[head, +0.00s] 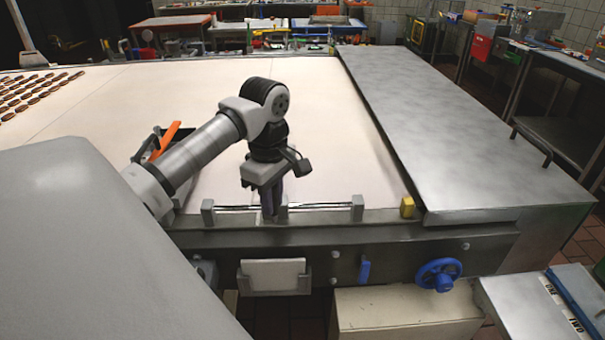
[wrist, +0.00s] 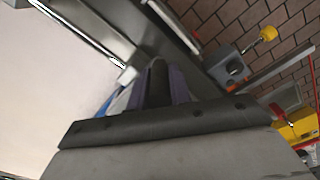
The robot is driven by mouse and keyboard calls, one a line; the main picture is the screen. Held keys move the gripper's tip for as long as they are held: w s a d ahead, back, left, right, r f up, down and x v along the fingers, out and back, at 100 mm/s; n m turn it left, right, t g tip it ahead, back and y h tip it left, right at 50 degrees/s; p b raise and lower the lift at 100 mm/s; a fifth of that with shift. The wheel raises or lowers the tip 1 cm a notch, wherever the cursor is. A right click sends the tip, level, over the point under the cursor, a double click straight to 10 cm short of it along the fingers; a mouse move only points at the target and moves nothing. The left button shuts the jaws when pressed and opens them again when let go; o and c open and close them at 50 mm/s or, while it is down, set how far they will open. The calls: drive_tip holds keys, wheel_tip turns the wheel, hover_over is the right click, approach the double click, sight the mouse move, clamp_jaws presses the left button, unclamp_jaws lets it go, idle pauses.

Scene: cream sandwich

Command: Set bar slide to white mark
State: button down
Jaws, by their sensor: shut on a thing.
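A thin bar (head: 320,206) runs along the near edge of the pale belt, between a grey left end post (head: 208,211) and a grey right end post (head: 357,207). My gripper (head: 268,210) points down at this bar, left of its middle. Its fingers are shut on a part at the bar, which I take to be the slide; the fingers mostly hide it. A grey block (head: 282,213) stands just right of the fingers. In the wrist view my gripper (wrist: 157,85) shows dark and purplish fingers, with a small white patch (wrist: 127,75) beside them. I cannot tell whether that patch is the white mark.
A yellow block (head: 407,206) sits right of the bar. A blue handwheel (head: 438,274) and a blue lever (head: 364,270) are on the front panel. A steel cover (head: 450,130) spans the right side. Brown biscuits (head: 35,92) lie far left on the belt (head: 320,110).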

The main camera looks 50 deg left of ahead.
drive_tip(key=shift+s+a, duration=1.1)
drive_tip(key=shift+s, duration=0.15)
drive_tip(key=c, duration=1.3)
unclamp_jaws()
wheel_tip(320, 180, up, 14)
drive_tip(key=b, duration=0.2)
drive_tip(key=shift+f, duration=0.1)
